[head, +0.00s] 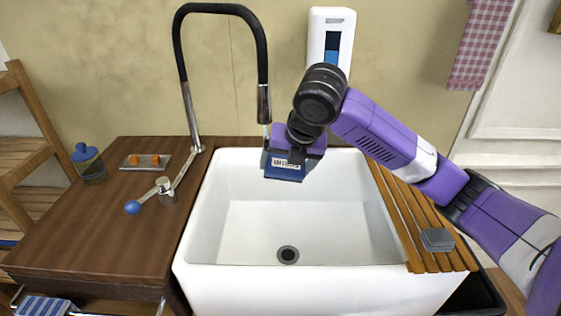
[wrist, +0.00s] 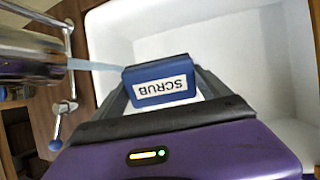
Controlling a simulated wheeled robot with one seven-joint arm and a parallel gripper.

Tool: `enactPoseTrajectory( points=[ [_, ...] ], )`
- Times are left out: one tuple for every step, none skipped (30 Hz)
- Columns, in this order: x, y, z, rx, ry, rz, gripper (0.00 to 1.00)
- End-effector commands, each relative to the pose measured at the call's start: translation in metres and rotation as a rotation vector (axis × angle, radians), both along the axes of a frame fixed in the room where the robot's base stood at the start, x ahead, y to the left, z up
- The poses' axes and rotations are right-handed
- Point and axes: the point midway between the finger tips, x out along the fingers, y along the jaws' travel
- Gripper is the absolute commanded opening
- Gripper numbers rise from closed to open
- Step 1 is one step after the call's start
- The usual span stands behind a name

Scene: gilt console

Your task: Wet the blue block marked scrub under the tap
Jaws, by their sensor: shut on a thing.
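The blue block (wrist: 160,71) has a white label reading SCRUB, upside down in the wrist view. My gripper (wrist: 163,88) is shut on it, with a dark finger on each side. In the head view the block (head: 284,173) is held above the back of the white sink, at the end of my gripper (head: 290,158). The black tap (head: 264,104) has its spout just above and left of the block. A thin pale blue stream (wrist: 95,66) runs from the spout to the block's edge in the wrist view. The tap lever (head: 150,196) has a blue knob.
The sink basin (head: 225,235) is empty, with a dark drain. A slatted board (head: 390,205) on its right holds a grey block (head: 437,239). The wooden counter (head: 100,235) carries a blue-lidded jar (head: 88,164) and a tray with orange pieces (head: 145,162). A dispenser (head: 331,20) hangs behind.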

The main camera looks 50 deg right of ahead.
Motion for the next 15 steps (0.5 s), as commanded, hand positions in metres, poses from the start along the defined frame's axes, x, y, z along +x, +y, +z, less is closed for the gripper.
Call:
enactPoseTrajectory(
  points=[
    [-0.004, 0.001, 0.000, 0.000, 0.000, 0.000, 0.54],
    [-0.006, 0.003, 0.000, 0.000, 0.000, 0.000, 0.54],
    [-0.008, 0.004, 0.000, 0.001, -0.001, 0.000, 0.54],
    [-0.010, 0.005, 0.000, 0.001, -0.001, 0.000, 0.54],
    [-0.012, 0.006, -0.001, 0.001, -0.001, 0.000, 0.54],
    [-0.015, 0.007, 0.000, 0.001, -0.001, 0.000, 0.54],
    [-0.017, 0.008, -0.001, 0.001, -0.001, 0.000, 0.54],
    [-0.019, 0.009, -0.001, 0.001, 0.001, 0.000, 0.54],
    [-0.021, 0.011, -0.001, 0.002, 0.000, 0.000, 0.54],
    [-0.023, 0.012, -0.001, 0.001, -0.001, 0.000, 0.54],
    [-0.025, 0.013, -0.001, 0.001, -0.001, 0.000, 0.54],
    [-0.027, 0.014, -0.001, 0.001, -0.001, 0.000, 0.54],
    [-0.029, 0.014, -0.001, 0.001, -0.001, 0.000, 0.54],
    [-0.031, 0.015, -0.001, 0.000, 0.000, 0.000, 0.54],
    [-0.034, 0.017, -0.001, 0.000, 0.000, 0.000, 0.54]
  ],
)
